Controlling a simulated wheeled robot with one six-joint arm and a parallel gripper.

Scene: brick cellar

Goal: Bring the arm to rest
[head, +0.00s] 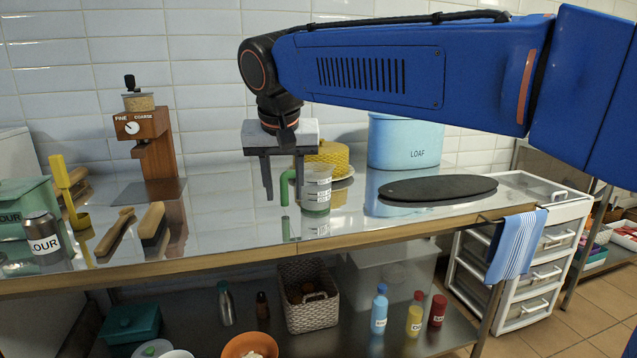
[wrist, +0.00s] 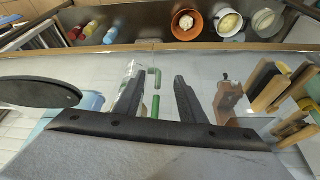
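My gripper (head: 284,192) hangs from my blue arm over the steel worktop (head: 230,222), its fingers pointing down. The two dark fingers are apart, with nothing held between them. In the wrist view my gripper (wrist: 160,82) is also open. A clear measuring jug with a green handle (head: 316,188) stands upright on the worktop, just right of the fingers in the head view. In the wrist view its green handle (wrist: 155,104) shows between the fingers, and the left finger hides part of the jug. I cannot tell whether a finger touches the handle.
A yellow dome (head: 333,154), blue loaf bin (head: 405,141) and black oval board (head: 437,188) are to the right. A wooden grinder (head: 151,150), brushes (head: 153,222) and flour tin (head: 42,235) are left. A striped towel (head: 515,245) hangs at the right end. Bare worktop lies left of the gripper.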

